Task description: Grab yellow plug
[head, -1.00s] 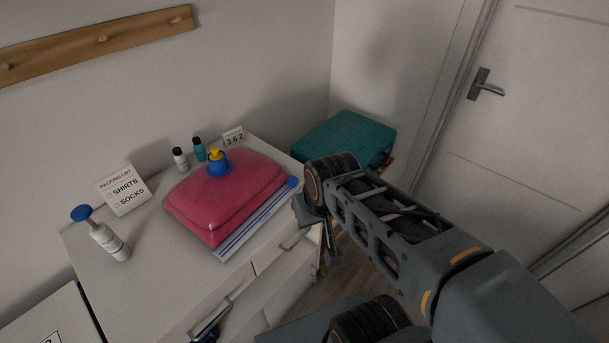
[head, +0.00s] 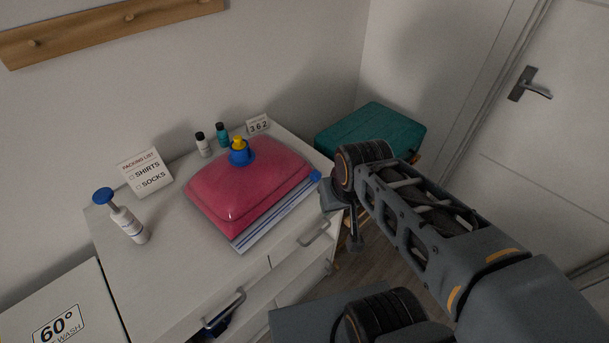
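The yellow plug (head: 238,141) sits in a blue collar (head: 240,156) on top of a pink-red inflated cushion (head: 230,194). The cushion lies on a white and blue striped flat thing (head: 274,220) on the white dresser. My gripper (head: 354,238) hangs to the right of the cushion, off the dresser's right front corner and apart from the plug. Its fingers are small, dark and seen from the side, so I cannot tell whether they are open or shut. I see nothing held in it.
A white pump bottle with blue top (head: 127,224) stands on the dresser's left. Two small bottles (head: 222,134), a packing list card (head: 146,172) and a "362" card (head: 258,125) stand behind the cushion. A teal case (head: 372,136) is beyond the dresser. A lower drawer (head: 216,325) is partly open.

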